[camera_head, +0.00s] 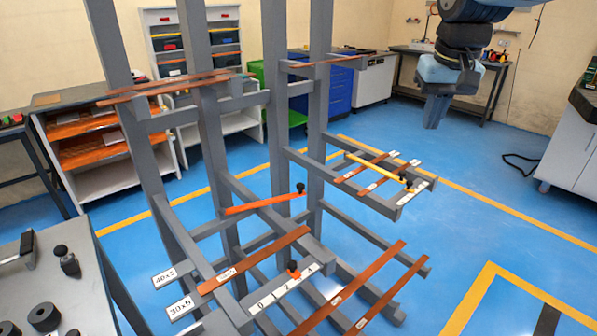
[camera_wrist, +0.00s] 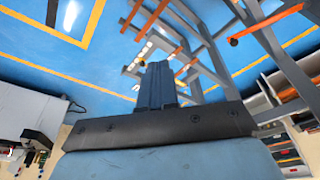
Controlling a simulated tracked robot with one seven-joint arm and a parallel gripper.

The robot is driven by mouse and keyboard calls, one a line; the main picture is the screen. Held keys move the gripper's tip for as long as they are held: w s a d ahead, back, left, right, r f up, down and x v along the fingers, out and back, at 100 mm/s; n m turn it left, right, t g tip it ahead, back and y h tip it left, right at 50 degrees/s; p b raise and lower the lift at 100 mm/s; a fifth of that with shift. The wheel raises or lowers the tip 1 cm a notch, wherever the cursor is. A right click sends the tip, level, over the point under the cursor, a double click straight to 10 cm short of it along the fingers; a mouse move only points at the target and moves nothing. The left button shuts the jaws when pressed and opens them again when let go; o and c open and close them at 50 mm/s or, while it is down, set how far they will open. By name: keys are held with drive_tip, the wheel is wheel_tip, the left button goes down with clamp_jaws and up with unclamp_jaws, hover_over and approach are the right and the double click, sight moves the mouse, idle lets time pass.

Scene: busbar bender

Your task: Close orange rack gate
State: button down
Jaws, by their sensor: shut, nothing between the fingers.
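The orange rack gate (camera_head: 265,203) is a slim orange bar with a black knob at its right end. It slants across the middle of the grey rack (camera_head: 145,150) in the head view. It also shows at the upper right of the wrist view (camera_wrist: 270,22). A small orange piece with a black knob (camera_head: 293,269) stands on the numbered lower bar. My gripper (camera_head: 432,124) is shut and empty, pointing down in the air to the right of the rack and apart from the gate. Its fingers show together in the wrist view (camera_wrist: 157,68).
A yellow bar with a black knob (camera_head: 375,166) lies across the rack's right arms beside copper strips. More copper strips (camera_head: 365,285) lie on the lower arms. A grey bench (camera_head: 50,275) stands at front left. Blue floor (camera_head: 490,190) is clear right of the rack.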

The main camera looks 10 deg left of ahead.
drive_tip(key=w+a+f+n+g, duration=0.15)
drive_tip(key=w+a+f, duration=0.35)
drive_tip(key=w+a, duration=0.5)
drive_tip(key=w+a+f+n+g, duration=0.1)
drive_tip(key=w+a+f+g, duration=0.3)
drive_tip(key=w+a, duration=0.7)
drive_tip(key=w+a+f+h, duration=0.1)
drive_tip(key=w+a+f, duration=0.3)
drive_tip(key=a+f, duration=0.55)
drive_tip(key=d+x, duration=0.1)
drive_tip(key=x, duration=0.9)
drive_tip(key=shift+s+d+g, duration=0.2)
drive_tip(key=shift+s+g, duration=0.15)
drive_tip(key=shift+s, duration=0.1)
drive_tip(key=shift+s, duration=0.15)
